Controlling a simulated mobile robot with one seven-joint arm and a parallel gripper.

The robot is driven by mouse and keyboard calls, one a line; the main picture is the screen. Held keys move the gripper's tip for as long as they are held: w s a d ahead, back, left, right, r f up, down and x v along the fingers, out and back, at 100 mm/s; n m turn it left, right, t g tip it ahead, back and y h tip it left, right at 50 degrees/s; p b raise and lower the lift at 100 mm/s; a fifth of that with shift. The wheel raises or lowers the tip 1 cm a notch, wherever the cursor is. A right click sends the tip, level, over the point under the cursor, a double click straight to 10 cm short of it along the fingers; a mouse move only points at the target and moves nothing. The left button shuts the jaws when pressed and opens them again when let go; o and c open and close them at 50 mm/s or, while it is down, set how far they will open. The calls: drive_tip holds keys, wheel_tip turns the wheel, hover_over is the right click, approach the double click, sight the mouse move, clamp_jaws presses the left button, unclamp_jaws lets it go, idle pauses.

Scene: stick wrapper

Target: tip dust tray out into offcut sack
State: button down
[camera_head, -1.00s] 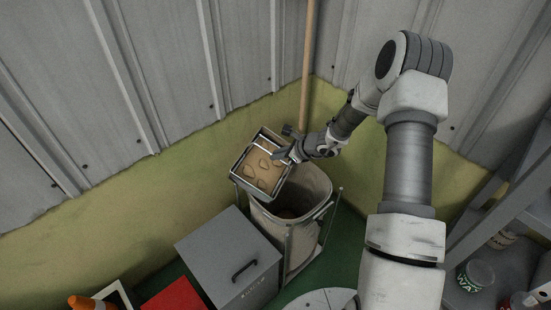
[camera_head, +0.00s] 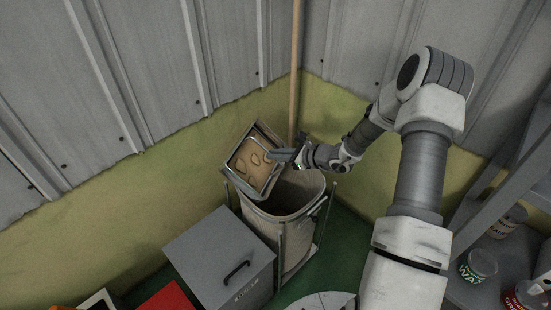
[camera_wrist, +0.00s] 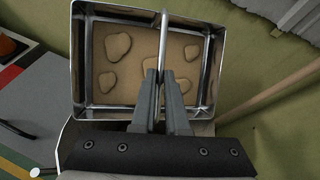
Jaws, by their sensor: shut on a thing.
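The dust tray (camera_head: 254,163) is a shiny metal box with a brown layer and several flat lumps inside. My gripper (camera_head: 296,155) is shut on a thin metal bar that runs across the tray, seen close in the wrist view (camera_wrist: 164,75). The tray is tilted and held above the back left of the offcut sack (camera_head: 285,225). The sack is a pale, open-topped bag in a metal frame. Its mouth is partly covered by the tray. The brown contents still lie in the tray (camera_wrist: 120,75).
A grey lidded box with a black handle (camera_head: 215,262) stands left of the sack. A wooden pole (camera_head: 297,70) leans in the wall corner behind. Shelves with tins (camera_head: 478,264) are at the right. A red thing (camera_head: 178,300) lies at the lower left.

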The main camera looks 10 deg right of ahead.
drive_tip(key=shift+d+f, duration=0.1)
drive_tip(key=shift+s+d+t+y+b, duration=0.35)
drive_tip(key=shift+d+t+y+b, duration=0.25)
drive_tip(key=shift+b, duration=0.45)
drive_tip(key=shift+s, duration=0.1)
drive_tip(key=shift+b, duration=0.35)
drive_tip(key=shift+s+d+m+t+y+b, duration=0.35)
drive_tip(key=shift+d+t+y+b, duration=0.25)
drive_tip(key=shift+y+b, duration=0.3)
drive_tip(key=shift+s+d+b, duration=0.15)
drive_tip(key=shift+d+b, duration=0.05)
drive_tip(key=shift+b, duration=0.2)
drive_tip(key=shift+f+t+y, duration=0.1)
drive_tip(key=shift+t+y, duration=0.2)
drive_tip(key=shift+t, duration=0.1)
idle(0.6)
